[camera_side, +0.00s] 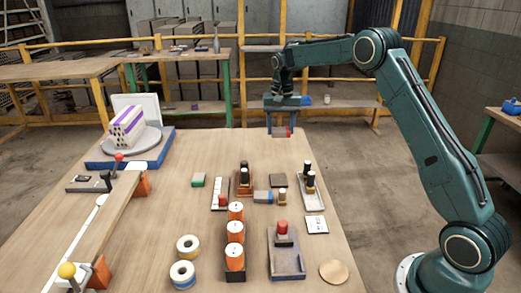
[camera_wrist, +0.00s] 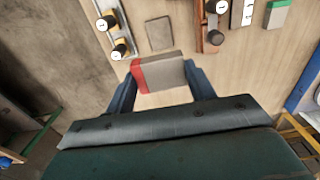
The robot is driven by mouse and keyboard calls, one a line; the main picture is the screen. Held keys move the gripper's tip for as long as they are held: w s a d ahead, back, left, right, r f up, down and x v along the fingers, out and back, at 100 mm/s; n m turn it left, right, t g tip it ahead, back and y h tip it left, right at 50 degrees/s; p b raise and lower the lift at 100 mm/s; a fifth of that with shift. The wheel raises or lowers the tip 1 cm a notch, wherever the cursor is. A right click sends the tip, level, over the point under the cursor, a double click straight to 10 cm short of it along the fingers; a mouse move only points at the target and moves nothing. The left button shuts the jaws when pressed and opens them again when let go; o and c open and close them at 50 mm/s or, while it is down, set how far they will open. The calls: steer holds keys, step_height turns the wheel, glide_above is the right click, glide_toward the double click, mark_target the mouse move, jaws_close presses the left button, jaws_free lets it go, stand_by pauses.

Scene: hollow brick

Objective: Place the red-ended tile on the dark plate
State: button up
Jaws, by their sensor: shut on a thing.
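My gripper (camera_side: 283,124) is shut on the red-ended tile (camera_side: 280,133), a light grey block with one red end. In the wrist view the tile (camera_wrist: 168,74) lies across between the two fingers, its red end to the left. The dark plate (camera_side: 278,181) is a small flat dark square on the table, apart from the tile. It also shows in the wrist view (camera_wrist: 159,33), just above the tile in the picture, with nothing on it.
Upright dark-capped pegs on a light tray (camera_side: 313,198) and a brown base (camera_side: 244,188) flank the plate. Orange cylinders (camera_side: 235,232) and a red-button box (camera_side: 287,262) stand nearer.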

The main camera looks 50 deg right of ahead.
mark_target(279, 179)
step_height(279, 179, down, 17)
steer(key=shift+f, duration=0.2)
stand_by(0.7)
steer(key=shift+f, duration=0.15)
steer(key=o, duration=1)
step_height(279, 179, up, 12)
steer(key=shift+r, duration=0.15)
stand_by(0.7)
